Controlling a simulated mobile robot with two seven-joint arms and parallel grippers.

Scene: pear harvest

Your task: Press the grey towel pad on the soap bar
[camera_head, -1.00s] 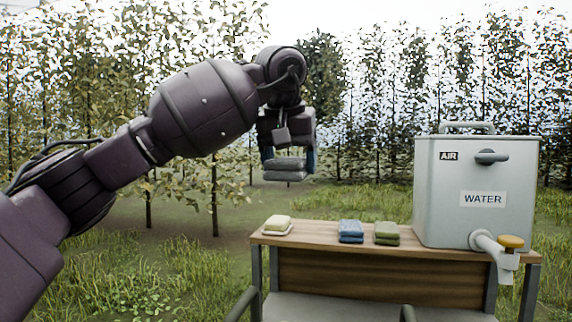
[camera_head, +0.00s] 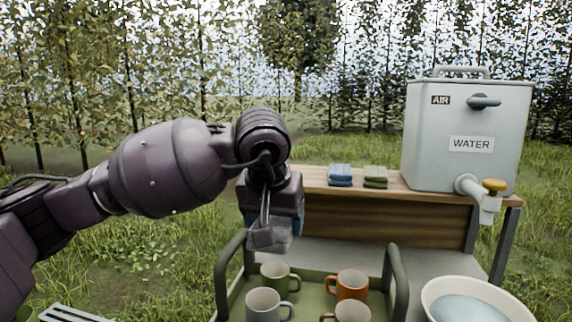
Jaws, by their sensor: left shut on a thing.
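My left gripper (camera_head: 271,222) points down and is shut on the grey towel pad (camera_head: 283,243). The pad is partly hidden behind a small block on my gripper. Gripper and pad show in front of the left end of the wooden shelf (camera_head: 390,191), above the green tray. The soap bar is not visible now; my left wrist and gripper cover the shelf's left end. My right gripper is not in view.
A blue folded towel (camera_head: 340,175) and a green one (camera_head: 375,177) lie on the shelf beside the water tank (camera_head: 463,125). Several mugs, including an orange one (camera_head: 352,285), stand on the green tray (camera_head: 318,292). A basin (camera_head: 478,299) of water is at lower right.

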